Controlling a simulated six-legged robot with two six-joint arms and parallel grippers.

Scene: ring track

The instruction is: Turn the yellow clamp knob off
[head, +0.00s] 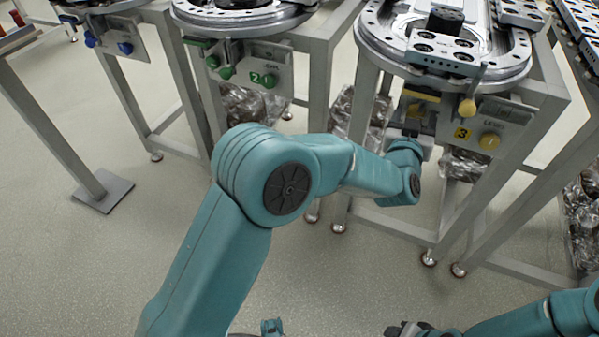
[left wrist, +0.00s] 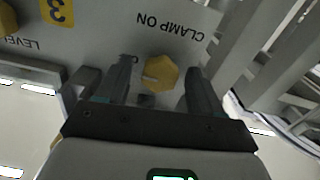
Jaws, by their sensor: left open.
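The yellow clamp knob (left wrist: 161,73) is on a grey panel (left wrist: 185,22) in the left wrist view, below the upside-down label "CLAMP ON". A pale mark shows on its face toward the left. My left gripper (left wrist: 158,88) is open, with one finger on each side of the knob and gaps visible. In the head view my left gripper (head: 413,124) is at the front of station 3, and a yellow part shows just above it. My right gripper cannot be made out; part of my right arm shows at the lower right.
Another yellow knob (head: 489,141), labelled LEVEL, sits beside the yellow 3 tag (head: 462,133). A yellow ball-ended lever (head: 467,107) hangs above. Grey frame legs (head: 452,215) stand below. Stations with green knobs (head: 226,73) and blue knobs (head: 125,47) are to the left.

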